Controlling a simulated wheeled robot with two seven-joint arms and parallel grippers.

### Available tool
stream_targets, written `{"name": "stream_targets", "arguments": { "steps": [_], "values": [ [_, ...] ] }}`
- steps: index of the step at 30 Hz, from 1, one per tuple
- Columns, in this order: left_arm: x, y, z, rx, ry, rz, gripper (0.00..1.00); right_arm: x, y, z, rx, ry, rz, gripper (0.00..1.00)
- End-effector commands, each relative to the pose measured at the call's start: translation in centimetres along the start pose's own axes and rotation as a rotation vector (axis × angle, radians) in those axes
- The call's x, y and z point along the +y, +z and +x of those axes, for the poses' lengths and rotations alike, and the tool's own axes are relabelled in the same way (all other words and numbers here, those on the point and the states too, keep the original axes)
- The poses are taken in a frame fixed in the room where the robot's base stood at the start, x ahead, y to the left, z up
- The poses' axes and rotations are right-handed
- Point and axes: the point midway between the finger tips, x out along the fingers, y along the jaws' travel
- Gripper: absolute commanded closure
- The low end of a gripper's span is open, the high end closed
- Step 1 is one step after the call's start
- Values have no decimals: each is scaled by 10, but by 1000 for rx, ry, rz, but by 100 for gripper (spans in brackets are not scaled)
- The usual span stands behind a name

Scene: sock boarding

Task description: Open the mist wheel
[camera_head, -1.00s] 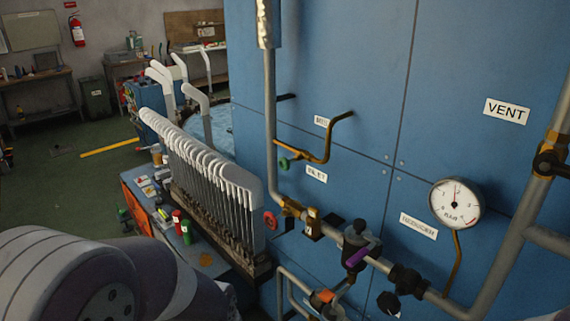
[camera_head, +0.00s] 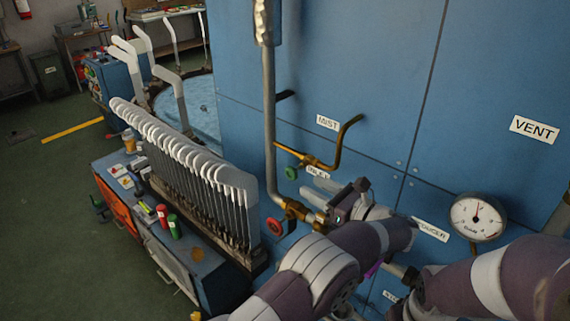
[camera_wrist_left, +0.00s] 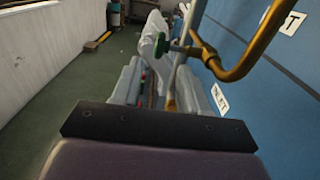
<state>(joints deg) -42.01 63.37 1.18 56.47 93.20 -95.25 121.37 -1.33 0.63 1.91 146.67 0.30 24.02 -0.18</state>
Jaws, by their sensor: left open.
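The mist wheel is a small green handwheel (camera_head: 291,173) on a brass pipe (camera_head: 330,160) under the MIST label (camera_head: 328,122). The green wheel (camera_wrist_left: 162,46) also shows in the left wrist view, upper middle, ahead of the fingers and apart from them. My left gripper (camera_head: 312,184) is open and empty, just right of and slightly below the wheel in the head view, near the INLET label. Its two pale fingers (camera_wrist_left: 160,88) are spread in the wrist view. My right arm comes in at the lower right; its gripper is not visible.
A red wheel (camera_head: 274,226) sits on the grey pipe (camera_head: 270,130) below. A rack of white-topped boards (camera_head: 190,150) stands at left. A gauge (camera_head: 478,218) and VENT label (camera_head: 535,129) are on the blue panel (camera_head: 370,60) at right.

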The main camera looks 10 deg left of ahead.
Motion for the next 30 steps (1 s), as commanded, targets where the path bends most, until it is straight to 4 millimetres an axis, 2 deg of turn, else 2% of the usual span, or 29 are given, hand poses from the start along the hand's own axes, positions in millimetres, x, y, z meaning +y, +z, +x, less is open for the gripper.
{"name": "stream_targets", "arguments": {
  "steps": [1, 6, 9, 13, 20, 21, 23, 24, 25, 30],
  "values": [
    [1, 8, 14, 0, 3, 4, 56, 0, -2, -14, 0, 0, 0, 100],
    [0, 7, 54, 0, 1, 4, 56, 0, -4, -32, 0, 0, 0, 100],
    [0, 4, 70, 0, 0, 4, 56, 0, -4, -38, 0, 0, 0, 100],
    [0, 3, 80, -1, -1, 3, 56, 0, -5, -40, 0, 0, 0, 100],
    [0, 1, 82, -1, -3, 3, 56, 0, -5, -39, 0, 0, 0, 100],
    [0, 1, 82, -1, -3, 3, 60, 0, -4, -39, 0, 0, 0, 100],
    [0, 1, 82, -1, -2, 3, 79, 0, -4, -39, 0, 0, 0, 100],
    [0, 1, 82, -1, -2, 3, 92, 0, -5, -39, 0, 0, 0, 100],
    [0, 1, 82, -1, -2, 3, 100, 0, -5, -39, 0, 0, 0, 100],
    [0, 1, 82, 0, -2, 3, 100, 0, -5, -39, 0, 0, 0, 100]
  ]
}}
